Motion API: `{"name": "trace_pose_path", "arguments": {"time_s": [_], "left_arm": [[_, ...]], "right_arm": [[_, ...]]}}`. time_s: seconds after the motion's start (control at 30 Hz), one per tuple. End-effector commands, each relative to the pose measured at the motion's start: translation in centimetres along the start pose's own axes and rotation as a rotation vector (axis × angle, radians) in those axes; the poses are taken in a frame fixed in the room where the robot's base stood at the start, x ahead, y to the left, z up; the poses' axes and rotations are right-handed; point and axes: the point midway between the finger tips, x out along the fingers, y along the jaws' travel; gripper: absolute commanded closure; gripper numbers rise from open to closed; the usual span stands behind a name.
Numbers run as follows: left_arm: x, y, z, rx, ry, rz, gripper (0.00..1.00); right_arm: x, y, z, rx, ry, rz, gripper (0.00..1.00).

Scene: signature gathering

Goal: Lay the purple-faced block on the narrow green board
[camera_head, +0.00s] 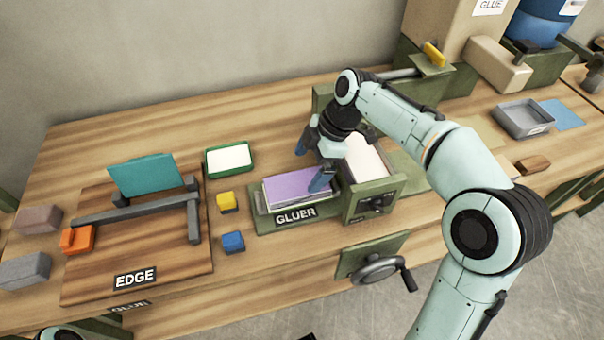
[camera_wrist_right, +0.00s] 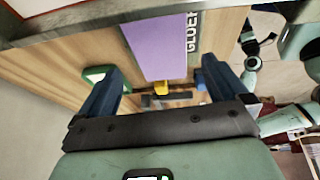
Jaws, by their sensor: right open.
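The purple-faced block (camera_head: 297,186) lies flat, purple face up, on the narrow green board (camera_head: 262,224) with the GLUER label. In the right wrist view the purple face (camera_wrist_right: 160,48) shows beyond the fingertips, beside the label. My right gripper (camera_head: 312,162) is open above the block's back right part, one blue finger over its right end and the other behind it. In the wrist view nothing is held between the fingers, and whether they touch the block cannot be told. My left gripper is not in view.
A green press box (camera_head: 359,205) with a white sheet stands directly right of the board. A yellow block (camera_head: 227,202), a blue block (camera_head: 233,242) and a green-rimmed tray (camera_head: 229,174) lie left. The EDGE board (camera_head: 165,270) is farther left. The table behind the tray is clear.

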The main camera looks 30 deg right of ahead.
Motion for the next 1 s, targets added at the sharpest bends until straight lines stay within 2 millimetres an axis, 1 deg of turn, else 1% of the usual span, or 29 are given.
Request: {"name": "trace_pose_path", "arguments": {"time_s": [0.03, 0.1, 0.2, 0.33, 0.5, 1.0], "left_arm": [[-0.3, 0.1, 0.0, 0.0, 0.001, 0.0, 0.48], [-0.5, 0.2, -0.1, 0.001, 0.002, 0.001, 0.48], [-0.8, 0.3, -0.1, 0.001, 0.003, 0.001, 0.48], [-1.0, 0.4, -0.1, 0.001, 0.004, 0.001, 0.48], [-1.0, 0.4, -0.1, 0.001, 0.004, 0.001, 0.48], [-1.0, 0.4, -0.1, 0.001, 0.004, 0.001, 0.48]], "right_arm": [[-1.3, 0.1, -0.1, 0.0, 0.0, 0.004, 0.0], [-2.6, 0.1, -0.1, 0.0, 0.0, 0.003, 0.0], [-4.2, 0.1, -0.1, 0.0, 0.0, 0.003, 0.0], [-5.5, 0.1, 0.0, 0.001, 0.0, 0.002, 0.0], [-5.9, 0.0, 0.0, 0.001, 0.0, -0.001, 0.0], [-5.8, 0.0, 0.0, 0.0, 0.0, -0.001, 0.0]]}}
